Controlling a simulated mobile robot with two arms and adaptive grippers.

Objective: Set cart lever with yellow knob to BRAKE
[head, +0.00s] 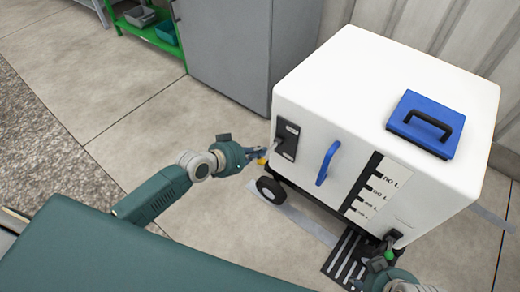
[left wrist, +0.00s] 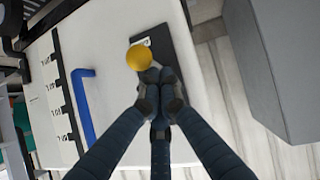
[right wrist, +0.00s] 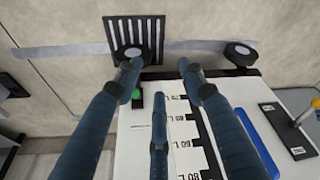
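The white cart (head: 330,90) carries a dark lever plate (head: 287,139) on its near left face. A lever with a yellow knob (head: 262,160) sticks out from it; the knob also shows in the left wrist view (left wrist: 139,57). My left gripper (head: 252,154) is at the knob. In the left wrist view its fingertips (left wrist: 159,76) are together, right beside the knob, not around it; contact is unclear. The plate's labels are too small to read. My right gripper (right wrist: 158,75) is open and empty near a green knob (right wrist: 136,95) at the cart's lower edge.
A blue handle (head: 327,163) and a level scale (head: 372,192) are on the cart's front. A blue lid (head: 427,122) lies on top. A floor grate (head: 346,262) is beneath the cart edge. A grey cabinet (head: 228,50) and green shelf (head: 150,32) stand behind. Floor left is clear.

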